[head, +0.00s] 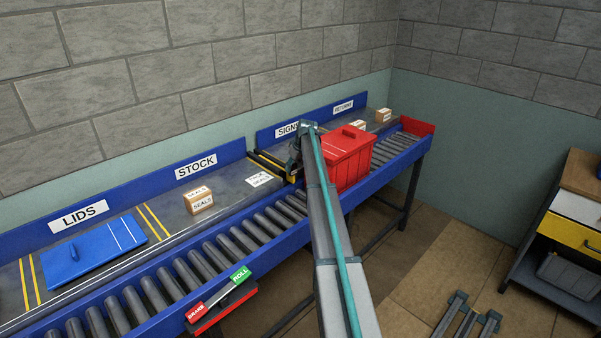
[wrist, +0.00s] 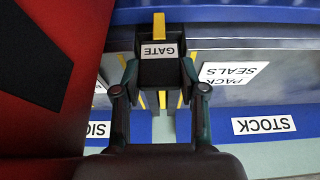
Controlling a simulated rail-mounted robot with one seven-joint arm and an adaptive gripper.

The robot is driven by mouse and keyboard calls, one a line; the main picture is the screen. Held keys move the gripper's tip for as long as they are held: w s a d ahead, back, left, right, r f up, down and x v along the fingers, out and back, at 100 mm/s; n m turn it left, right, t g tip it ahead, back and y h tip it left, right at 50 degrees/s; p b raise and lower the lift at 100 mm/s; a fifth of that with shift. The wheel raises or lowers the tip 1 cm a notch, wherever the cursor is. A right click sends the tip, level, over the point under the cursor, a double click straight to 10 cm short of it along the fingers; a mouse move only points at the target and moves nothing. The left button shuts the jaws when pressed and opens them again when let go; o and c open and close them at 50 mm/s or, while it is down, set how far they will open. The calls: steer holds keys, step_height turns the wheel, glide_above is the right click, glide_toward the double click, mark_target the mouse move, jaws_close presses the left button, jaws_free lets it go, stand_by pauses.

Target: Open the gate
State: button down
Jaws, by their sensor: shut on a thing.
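The gate shows in the wrist view as a dark block with a white GATE label (wrist: 159,51) and a yellow strip above it. My gripper (wrist: 160,82) has its two fingers on either side of this block and is shut on it. In the head view my gripper (head: 294,165) is beside the black and yellow bars between the STOCK and SIGNS sections. My arm and the red bin partly hide it there. I cannot tell from these views how far the gate stands open or closed.
A red lidded bin (head: 347,158) stands on the rollers close to my gripper and fills the left of the wrist view (wrist: 60,60). A blue lid (head: 95,252), a SEALS box (head: 198,201) and a BRAKE/ROLL panel (head: 219,294) are left. A drawer unit (head: 575,230) stands right.

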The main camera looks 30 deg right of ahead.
steer(key=shift+w, duration=0.25)
steer(key=c, duration=0.6)
jaws_free()
steer(key=shift+c, duration=0.2)
steer(key=shift+s, duration=0.15)
